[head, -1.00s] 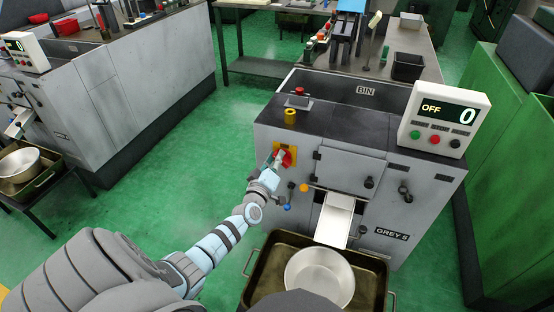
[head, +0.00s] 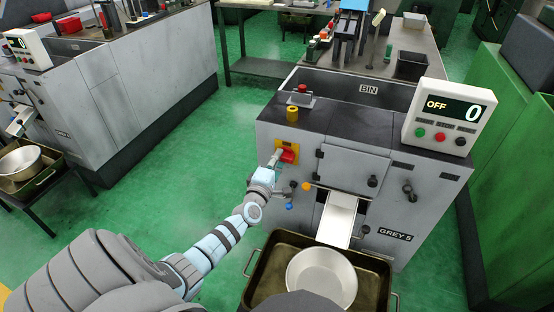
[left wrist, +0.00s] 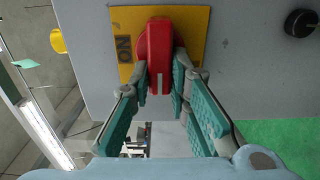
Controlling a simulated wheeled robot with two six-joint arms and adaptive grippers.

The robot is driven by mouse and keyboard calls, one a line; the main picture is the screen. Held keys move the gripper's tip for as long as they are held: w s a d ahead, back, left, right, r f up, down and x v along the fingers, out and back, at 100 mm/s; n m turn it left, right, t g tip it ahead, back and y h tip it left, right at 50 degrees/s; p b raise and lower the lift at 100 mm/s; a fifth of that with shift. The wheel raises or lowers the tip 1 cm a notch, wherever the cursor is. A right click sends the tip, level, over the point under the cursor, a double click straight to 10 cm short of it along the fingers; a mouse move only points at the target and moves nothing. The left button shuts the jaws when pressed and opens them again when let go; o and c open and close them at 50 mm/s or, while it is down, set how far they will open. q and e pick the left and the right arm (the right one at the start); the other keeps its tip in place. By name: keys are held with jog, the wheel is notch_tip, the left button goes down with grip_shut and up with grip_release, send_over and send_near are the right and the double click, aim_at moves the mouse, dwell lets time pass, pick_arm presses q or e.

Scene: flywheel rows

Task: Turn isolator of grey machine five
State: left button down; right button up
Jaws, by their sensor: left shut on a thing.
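The grey machine marked GREY 5 (head: 395,234) stands in the middle of the head view. Its isolator is a red knob (head: 289,153) on a yellow plate at the front left. In the left wrist view the red knob (left wrist: 158,60) stands in line with the view's upright, its white mark at the bottom. The word ON shows sideways on the yellow plate (left wrist: 192,22), left of the knob. My left gripper (left wrist: 160,82) has its fingers on both sides of the knob, shut on it. It also shows in the head view (head: 276,160). My right gripper is not in view.
The display panel (head: 447,116) on the machine reads OFF and 0. A metal bowl (head: 321,277) sits in a tray (head: 257,287) under the chute (head: 337,219). Another grey machine (head: 110,90) stands at the left, with green floor between.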

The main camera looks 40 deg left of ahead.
pick_arm(q)
jog(key=shift+f, duration=0.1)
dwell(0.3)
jog(key=c, duration=1.5)
grip_release()
jog(key=v, duration=1.2)
jog(key=shift+d, duration=0.15)
